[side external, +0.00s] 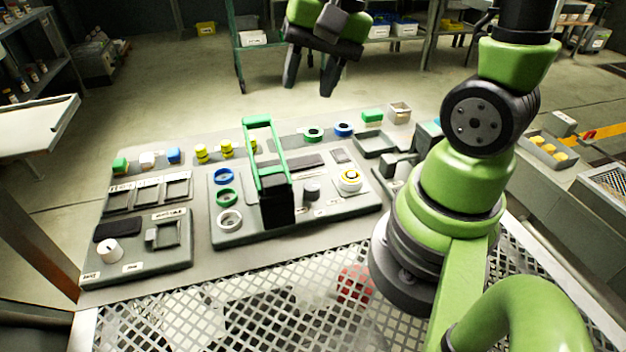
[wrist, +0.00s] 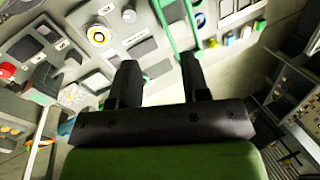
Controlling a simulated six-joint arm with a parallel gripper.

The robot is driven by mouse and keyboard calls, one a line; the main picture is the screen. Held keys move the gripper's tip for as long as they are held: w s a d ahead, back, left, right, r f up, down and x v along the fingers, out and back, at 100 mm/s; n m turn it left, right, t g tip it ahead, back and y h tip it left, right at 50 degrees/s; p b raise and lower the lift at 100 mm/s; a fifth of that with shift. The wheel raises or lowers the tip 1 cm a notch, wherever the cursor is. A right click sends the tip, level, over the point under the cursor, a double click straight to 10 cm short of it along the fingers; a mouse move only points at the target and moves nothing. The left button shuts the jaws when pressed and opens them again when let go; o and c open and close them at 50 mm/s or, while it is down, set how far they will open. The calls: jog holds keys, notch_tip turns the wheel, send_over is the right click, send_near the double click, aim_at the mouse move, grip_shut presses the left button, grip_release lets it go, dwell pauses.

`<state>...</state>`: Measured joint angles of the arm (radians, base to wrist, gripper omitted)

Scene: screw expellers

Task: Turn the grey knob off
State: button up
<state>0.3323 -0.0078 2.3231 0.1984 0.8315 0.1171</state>
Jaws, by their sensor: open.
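In the wrist view the grey knob (wrist: 129,15) shows near the top edge, beside the yellow-ringed button (wrist: 98,36). Its pointer direction is too small to tell. My gripper (side external: 309,88) is open and empty, high above and behind the panels, apart from the knob. Its two fingers (wrist: 159,64) also show spread in the wrist view.
A tall green-handled frame (side external: 268,165) rises left of the knob. A left panel holds a white knob (side external: 109,250). Coloured rings, including a blue one (side external: 223,176), and small blocks sit around the board. A red button (wrist: 7,70) shows at the wrist view's left edge.

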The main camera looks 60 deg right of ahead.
aim_at(312, 185)
jog(key=d+f+m+g+y, duration=0.2)
jog(key=d+f+m, duration=0.35)
jog(key=f, duration=0.55)
jog(key=shift+m, duration=0.35)
jog(key=x, duration=1)
jog(key=shift+a, duration=0.2)
jog(key=c, duration=0.6)
